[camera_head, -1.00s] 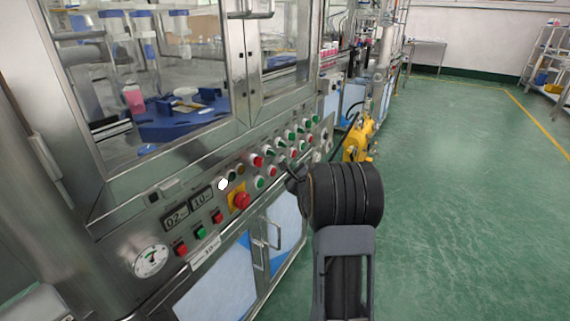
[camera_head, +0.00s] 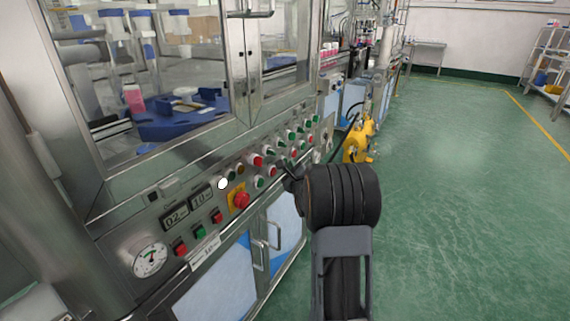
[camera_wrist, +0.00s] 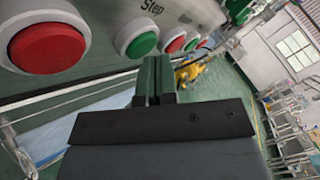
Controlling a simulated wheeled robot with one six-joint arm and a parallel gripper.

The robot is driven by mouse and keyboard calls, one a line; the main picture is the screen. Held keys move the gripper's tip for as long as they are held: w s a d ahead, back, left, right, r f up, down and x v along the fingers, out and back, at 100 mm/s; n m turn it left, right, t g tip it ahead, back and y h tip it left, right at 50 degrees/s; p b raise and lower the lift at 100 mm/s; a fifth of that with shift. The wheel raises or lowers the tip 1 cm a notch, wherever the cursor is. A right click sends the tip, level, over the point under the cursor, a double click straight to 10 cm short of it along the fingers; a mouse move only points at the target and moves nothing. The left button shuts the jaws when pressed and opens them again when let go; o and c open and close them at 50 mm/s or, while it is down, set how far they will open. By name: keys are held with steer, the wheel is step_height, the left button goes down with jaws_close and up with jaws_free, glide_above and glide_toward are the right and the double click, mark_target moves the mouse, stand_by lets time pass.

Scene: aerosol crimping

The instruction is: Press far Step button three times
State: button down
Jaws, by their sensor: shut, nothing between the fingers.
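My gripper (camera_wrist: 154,82) is shut and empty, its two dark fingers pressed together in the lower middle of the wrist view. Beyond the fingertips is a green button (camera_wrist: 141,45) in a white ring, with the word "Step" (camera_wrist: 152,27) printed beside it. A gap seems to show between fingers and button, but I cannot tell how far. A large red button (camera_wrist: 48,47) lies to its left. In the head view the gripper (camera_head: 289,178) is small and dark, just right of the lower row of panel buttons; my wrist partly hides that area.
The steel control panel (camera_head: 150,213) carries several red and green buttons, a red emergency stop (camera_head: 241,201) on yellow and a gauge (camera_head: 150,260). Cabinet handles (camera_head: 276,236) stick out below. A yellow machine (camera_head: 357,143) stands beyond. The green floor (camera_head: 460,220) to the right is clear.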

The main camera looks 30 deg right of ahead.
steer(key=shift+w+a, duration=0.1)
steer(key=shift+w, duration=0.15)
steer(key=shift+s, duration=0.15)
stand_by(0.5)
steer(key=shift+s+d, duration=0.35)
steer(key=shift+s, duration=0.2)
steer(key=shift+s+d, duration=0.45)
steer(key=shift+s, duration=0.35)
steer(key=shift+s+d, duration=0.4)
steer(key=shift+s, duration=0.35)
steer(key=shift+s+d, duration=0.35)
steer(key=shift+s, duration=0.35)
